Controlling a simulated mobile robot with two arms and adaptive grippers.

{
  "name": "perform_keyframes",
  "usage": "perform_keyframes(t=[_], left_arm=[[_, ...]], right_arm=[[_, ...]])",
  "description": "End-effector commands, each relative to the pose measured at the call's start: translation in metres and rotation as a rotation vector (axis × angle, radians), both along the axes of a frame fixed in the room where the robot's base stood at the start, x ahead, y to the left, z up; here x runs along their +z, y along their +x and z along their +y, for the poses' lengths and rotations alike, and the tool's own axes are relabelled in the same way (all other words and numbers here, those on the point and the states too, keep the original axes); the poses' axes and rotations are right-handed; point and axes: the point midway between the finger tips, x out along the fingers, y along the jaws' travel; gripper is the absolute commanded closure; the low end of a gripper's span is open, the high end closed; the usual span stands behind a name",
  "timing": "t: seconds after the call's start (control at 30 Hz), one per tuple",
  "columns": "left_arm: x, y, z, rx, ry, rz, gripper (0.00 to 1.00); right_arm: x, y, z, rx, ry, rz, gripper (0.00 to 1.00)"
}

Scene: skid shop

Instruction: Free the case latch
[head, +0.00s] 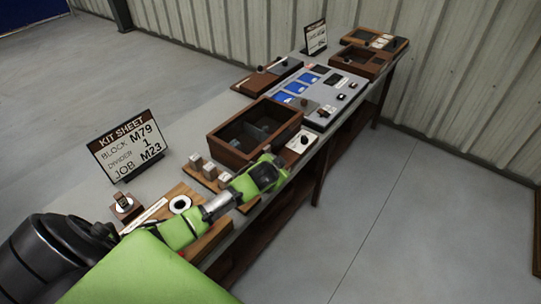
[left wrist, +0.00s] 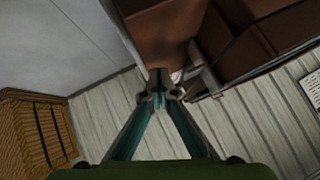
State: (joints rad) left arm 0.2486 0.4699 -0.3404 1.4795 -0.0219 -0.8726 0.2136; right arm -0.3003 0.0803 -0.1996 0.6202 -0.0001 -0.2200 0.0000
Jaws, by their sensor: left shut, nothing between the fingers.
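An open brown case (head: 222,146) with dark inner dividers stands on the bench in the middle of the head view. Brown box walls (left wrist: 160,32), seemingly of this case, show close up at the top of the left wrist view, with a thin grey metal-like piece (left wrist: 204,78) beside them. I cannot tell whether that piece is the latch. My left gripper (left wrist: 162,90) is shut and empty, its tips near the brown wall; I cannot tell if they touch. In the head view my green left arm (head: 265,172) ends at the case's near right corner. My right gripper is not in view.
A kit sheet sign (head: 126,146) reads block M79, divider 1, job M23. Small blocks (head: 202,166) stand left of the case. A grey panel with blue pads (head: 296,87) and more brown boxes (head: 360,62) lie farther along the bench. Floor (head: 400,200) at right is clear.

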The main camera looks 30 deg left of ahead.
Motion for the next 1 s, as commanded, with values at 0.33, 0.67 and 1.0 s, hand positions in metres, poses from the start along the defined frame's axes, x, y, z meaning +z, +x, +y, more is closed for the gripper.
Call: perform_keyframes(t=[0.33, 0.67, 1.0], left_arm=[[0.0, 0.0, 0.0, 0.0, 0.0, 0.0, 1.0], [0.001, 0.0, 0.001, 0.0, 0.0, 0.0, 1.0], [0.006, 0.001, 0.013, 0.001, 0.001, 0.001, 1.0]], right_arm=[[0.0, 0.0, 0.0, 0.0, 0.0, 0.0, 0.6], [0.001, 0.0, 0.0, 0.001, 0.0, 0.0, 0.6], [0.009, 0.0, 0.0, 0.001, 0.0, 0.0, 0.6]])
